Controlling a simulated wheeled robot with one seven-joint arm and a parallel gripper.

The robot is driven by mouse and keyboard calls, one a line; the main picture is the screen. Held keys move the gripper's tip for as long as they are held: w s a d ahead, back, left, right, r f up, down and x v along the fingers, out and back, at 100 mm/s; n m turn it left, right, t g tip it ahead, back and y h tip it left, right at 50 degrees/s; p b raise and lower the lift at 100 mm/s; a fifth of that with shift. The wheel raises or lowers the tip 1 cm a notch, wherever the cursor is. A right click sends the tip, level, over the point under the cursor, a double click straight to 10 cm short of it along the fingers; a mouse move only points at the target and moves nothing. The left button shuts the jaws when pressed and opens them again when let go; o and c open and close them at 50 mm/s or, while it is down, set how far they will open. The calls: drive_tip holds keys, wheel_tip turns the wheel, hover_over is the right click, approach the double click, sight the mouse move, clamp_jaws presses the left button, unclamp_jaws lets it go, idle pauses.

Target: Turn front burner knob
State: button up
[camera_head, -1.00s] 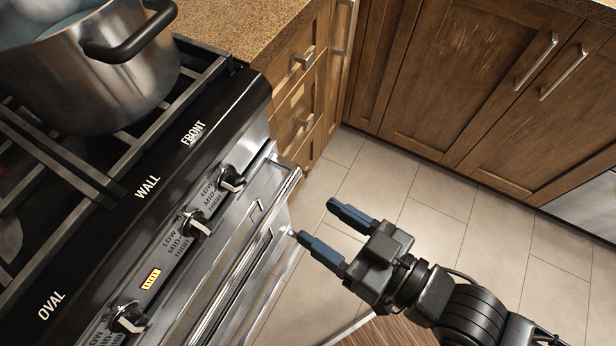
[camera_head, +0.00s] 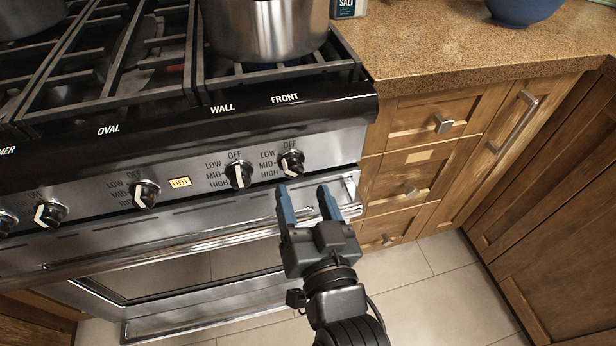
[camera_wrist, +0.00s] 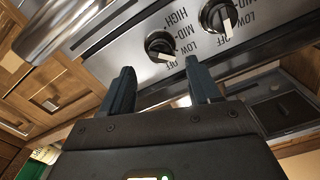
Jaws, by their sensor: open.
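The front burner knob (camera_head: 291,163) is the rightmost black knob on the steel stove panel, below the white FRONT label (camera_head: 284,98). It carries a white pointer; its exact setting is hard to read. My gripper (camera_head: 304,190) is open and empty. Its blue fingertips are just below the knob in the head view, pointing at the panel; contact is not visible. In the wrist view, the front knob (camera_wrist: 160,46) shows upside down beyond the gap between the open fingertips (camera_wrist: 160,66).
The wall knob (camera_head: 238,175) is close on the left. The oven handle (camera_head: 200,243) runs below the panel. A steel pot (camera_head: 265,30) stands on the grates. Wooden drawers (camera_head: 410,188) and a speckled counter (camera_head: 440,60) are on the right. Tiled floor (camera_head: 420,290) lies below.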

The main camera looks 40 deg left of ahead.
sight(297, 175)
drive_tip(key=shift+x, duration=2.65)
drive_tip(key=shift+c, duration=0.3)
drive_tip(key=c, duration=1)
drive_tip(key=shift+m, duration=0.3)
drive_tip(key=m+p, duration=0.2)
drive_tip(key=m, duration=0.1)
drive_tip(key=shift+w+m, duration=0.1)
drive_tip(key=shift+m, duration=0.3)
drive_tip(key=shift+f+m+p, duration=0.1)
drive_tip(key=shift+m+p, duration=0.9)
drive_tip(key=shift+m, duration=1.2)
